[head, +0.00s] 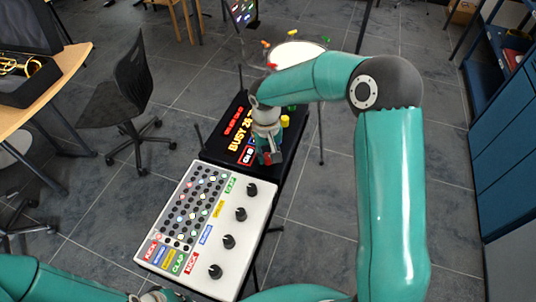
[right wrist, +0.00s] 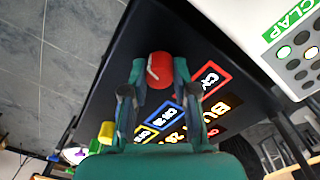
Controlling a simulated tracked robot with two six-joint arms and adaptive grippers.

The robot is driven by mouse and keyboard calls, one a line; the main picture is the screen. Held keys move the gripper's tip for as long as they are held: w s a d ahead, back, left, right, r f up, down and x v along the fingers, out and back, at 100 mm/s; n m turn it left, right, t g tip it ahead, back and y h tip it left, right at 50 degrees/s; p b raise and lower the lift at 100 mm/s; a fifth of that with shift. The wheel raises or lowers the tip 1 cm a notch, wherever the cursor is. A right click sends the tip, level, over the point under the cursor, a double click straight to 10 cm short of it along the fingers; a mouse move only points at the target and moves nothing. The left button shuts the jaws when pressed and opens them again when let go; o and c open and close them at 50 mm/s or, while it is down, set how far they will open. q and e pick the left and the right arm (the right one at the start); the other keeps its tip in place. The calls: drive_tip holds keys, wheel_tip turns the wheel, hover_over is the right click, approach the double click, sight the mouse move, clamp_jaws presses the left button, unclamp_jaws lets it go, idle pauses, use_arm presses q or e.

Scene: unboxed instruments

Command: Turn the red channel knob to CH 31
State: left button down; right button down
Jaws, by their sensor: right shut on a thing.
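The red channel knob (right wrist: 159,66), with a white pointer line on its top, is on the black panel (right wrist: 118,78) in the right wrist view. My right gripper (right wrist: 160,76) has its two fingers on either side of the knob and is shut on it. A red-framed label (right wrist: 211,78) beside the knob starts with "CH"; its number is not legible. In the head view my right gripper (head: 268,157) is low over the near end of the panel and hides most of the knob.
A yellow knob (right wrist: 106,132) stands farther along the panel, beyond blue and yellow labels. A white drum machine (head: 236,262) with black knobs stands nearer me. A black chair (head: 122,85) is at left.

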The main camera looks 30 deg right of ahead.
sight(267, 154)
drive_tip(key=shift+f+m+b, duration=0.15)
drive_tip(key=shift+m+b, duration=0.75)
drive_tip(key=shift+b, duration=0.1)
drive_tip(key=shift+m+b, duration=1)
drive_tip(key=shift+m, duration=0.2)
drive_tip(key=shift+m+b, duration=0.7)
drive_tip(key=shift+m, duration=0.5)
drive_tip(key=shift+r+m+b, duration=0.2)
drive_tip(key=shift+m+b, duration=0.3)
drive_tip(key=shift+m, duration=0.6)
drive_tip(key=c, duration=0.9)
unclamp_jaws()
drive_tip(key=shift+r, duration=0.1)
wheel_tip(267, 154, up, 12)
drive_tip(key=shift+w, duration=0.15)
